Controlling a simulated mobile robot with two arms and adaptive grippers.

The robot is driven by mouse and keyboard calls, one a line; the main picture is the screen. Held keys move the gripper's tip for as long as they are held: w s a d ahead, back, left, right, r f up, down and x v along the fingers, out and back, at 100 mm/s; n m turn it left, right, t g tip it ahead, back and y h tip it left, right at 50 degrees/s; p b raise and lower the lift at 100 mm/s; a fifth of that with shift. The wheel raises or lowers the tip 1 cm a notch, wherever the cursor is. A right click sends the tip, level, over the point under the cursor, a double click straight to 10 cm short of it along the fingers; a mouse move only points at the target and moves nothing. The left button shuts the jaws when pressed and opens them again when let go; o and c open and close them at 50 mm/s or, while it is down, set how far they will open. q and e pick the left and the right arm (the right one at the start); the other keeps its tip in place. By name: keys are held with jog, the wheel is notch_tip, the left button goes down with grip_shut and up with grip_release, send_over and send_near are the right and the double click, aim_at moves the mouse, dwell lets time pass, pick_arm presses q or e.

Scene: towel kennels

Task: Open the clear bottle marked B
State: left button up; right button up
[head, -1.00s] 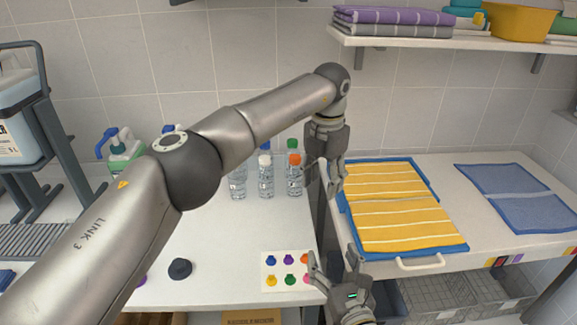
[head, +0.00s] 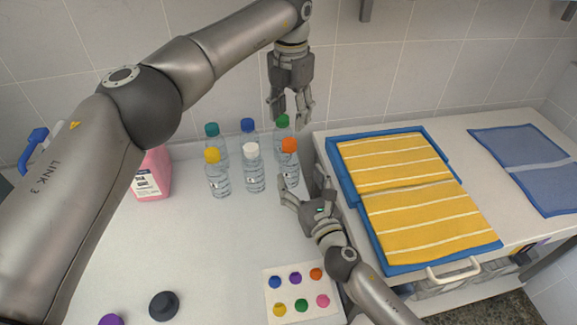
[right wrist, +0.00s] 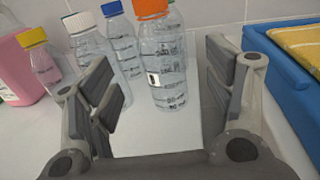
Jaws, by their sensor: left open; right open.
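Several clear bottles stand in two rows on the white counter. The back row has teal (head: 214,147), blue (head: 247,140) and green (head: 282,140) caps; the front row has yellow (head: 219,180), white (head: 254,172) and orange (head: 290,172) caps. I cannot read which is marked B. My left gripper (head: 288,118) is open, pointing down at the green cap; contact is unclear. My right gripper (head: 308,188) is open just in front of the orange-capped bottle. In the right wrist view, that bottle (right wrist: 162,65) stands upright beyond and between the open fingers.
A card with coloured spots (head: 297,292) lies at the counter's front. A black knob-like piece (head: 164,305) and a purple one (head: 110,320) lie left of it. A pink jug (head: 153,175) stands left of the bottles. A blue tray with a yellow striped towel (head: 415,195) is at right.

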aim_at(293, 166)
pick_arm(q)
jog(key=shift+w+a+f, duration=0.15)
jog(key=shift+w+f, duration=0.05)
jog(key=shift+w, duration=0.15)
pick_arm(e)
jog(key=x, duration=0.6)
jog(key=shift+w+a+f, duration=0.1)
jog(key=shift+w, duration=0.1)
pick_arm(q)
jog(key=shift+s+r, duration=0.1)
jog(key=shift+s, duration=0.05)
pick_arm(e)
jog(key=shift+x, duration=0.8)
jog(key=shift+w, duration=0.15)
